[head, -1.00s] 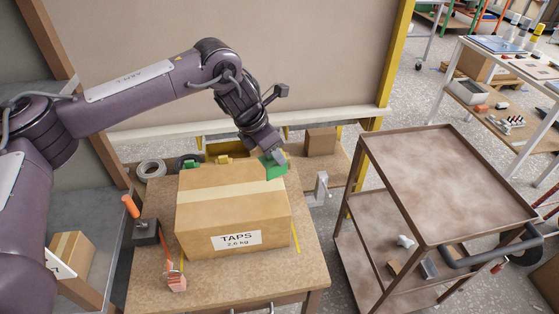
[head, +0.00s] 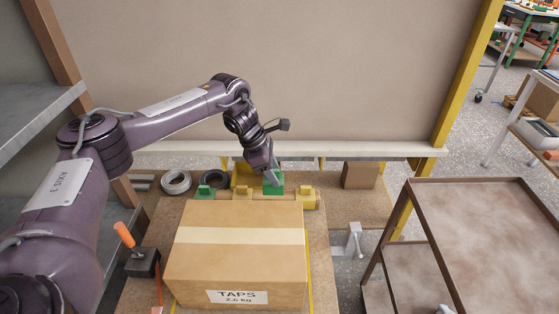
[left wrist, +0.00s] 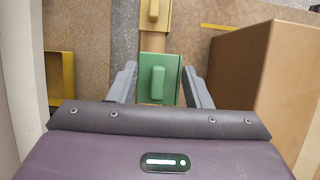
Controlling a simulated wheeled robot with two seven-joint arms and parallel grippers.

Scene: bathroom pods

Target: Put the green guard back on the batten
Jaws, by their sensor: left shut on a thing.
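My left gripper (head: 271,178) is shut on a green guard (head: 274,189), behind the taps box. In the left wrist view the green guard (left wrist: 158,79) lies between my two fingers (left wrist: 160,86), in line with the wooden batten (left wrist: 151,45). I cannot tell whether it touches the batten. A yellow guard (left wrist: 154,12) sits farther along the batten. In the head view, yellow guards (head: 245,193) (head: 308,198) stand on either side of the held one, and another green guard (head: 205,192) is at the left. The box hides part of the batten. My right gripper is not in view.
The large taps box (head: 237,262) fills the bench in front of the batten. Tape rolls (head: 176,182) lie at the back left, and a small carton (head: 361,175) stands at the back right. An orange-handled tool (head: 124,235) stands at left. A brown trolley (head: 480,235) is at right.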

